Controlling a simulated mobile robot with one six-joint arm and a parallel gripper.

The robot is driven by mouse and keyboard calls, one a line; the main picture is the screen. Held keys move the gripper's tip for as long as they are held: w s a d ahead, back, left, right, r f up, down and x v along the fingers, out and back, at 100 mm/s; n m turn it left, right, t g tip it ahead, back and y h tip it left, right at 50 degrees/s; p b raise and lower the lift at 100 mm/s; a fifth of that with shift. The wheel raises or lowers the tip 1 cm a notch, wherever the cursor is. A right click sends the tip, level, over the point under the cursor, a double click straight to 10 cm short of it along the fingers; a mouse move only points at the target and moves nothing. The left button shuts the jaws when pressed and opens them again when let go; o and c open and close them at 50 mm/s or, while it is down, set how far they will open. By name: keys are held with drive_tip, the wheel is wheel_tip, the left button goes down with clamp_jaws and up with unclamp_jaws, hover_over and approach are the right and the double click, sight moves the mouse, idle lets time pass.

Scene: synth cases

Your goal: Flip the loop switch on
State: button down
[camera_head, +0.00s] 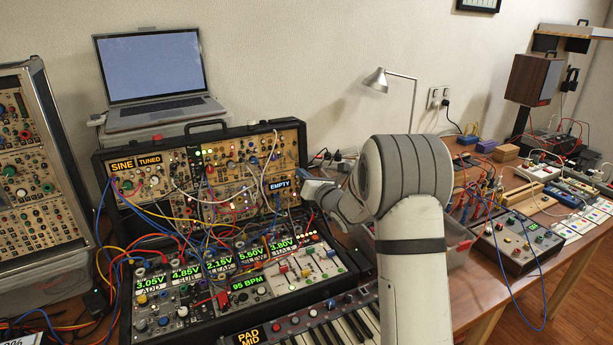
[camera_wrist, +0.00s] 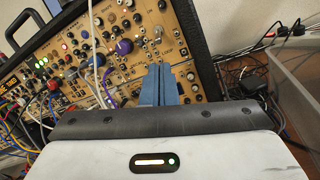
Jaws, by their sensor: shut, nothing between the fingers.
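My gripper (camera_head: 304,176) is at the right end of the upright synth panel (camera_head: 172,180), in front of it. In the wrist view its blue fingers (camera_wrist: 159,68) are together with nothing between them, pointing at the tan panel (camera_wrist: 142,42). Small knobs, jacks and toggles sit just beyond the fingertips. The fingers hide part of the panel's lower right. Whether the fingertips touch the panel is not clear.
Many patch cables hang across the panel, including a white cable (camera_wrist: 97,72) left of the fingers. A sloped mixer (camera_head: 305,266) and a keyboard (camera_head: 343,328) lie below. A laptop (camera_head: 152,75) stands behind. A grey bin (camera_head: 459,236) is right of my arm.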

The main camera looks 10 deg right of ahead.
sight(287, 160)
drive_tip(key=p+x, duration=0.1)
drive_tip(key=x, duration=0.5)
